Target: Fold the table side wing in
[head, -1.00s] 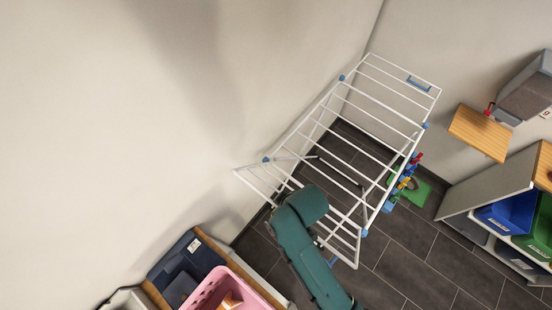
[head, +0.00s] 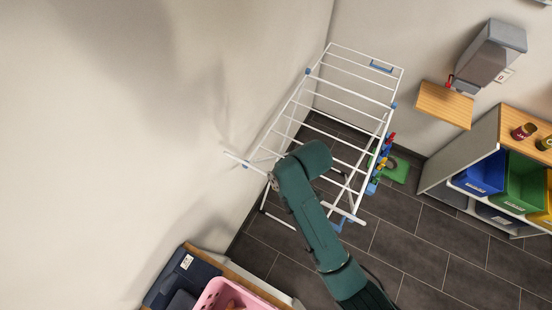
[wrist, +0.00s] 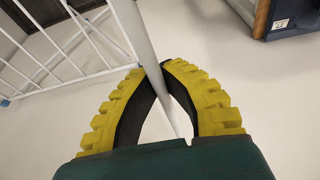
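A white drying rack (head: 345,103) with blue joints stands in the corner. Its near side wing (head: 237,158) shows as a thin, almost edge-on strip at the rack's near end; my arm covers its middle. My gripper is hidden behind my green arm in the head view. In the wrist view, my gripper's yellow and black fingers (wrist: 160,66) are shut around a white bar (wrist: 150,50), one finger on each side. Thin white rods (wrist: 65,72) run off to the left of that bar.
A wooden flap (head: 445,103) is at the right wall, below a grey box (head: 492,55). A shelf (head: 462,150) with coloured bins stands at right. A pink basket (head: 232,296) is at the bottom. Clothes pegs (head: 380,160) hang on the rack's right side. Dark floor (head: 400,235) is open in front.

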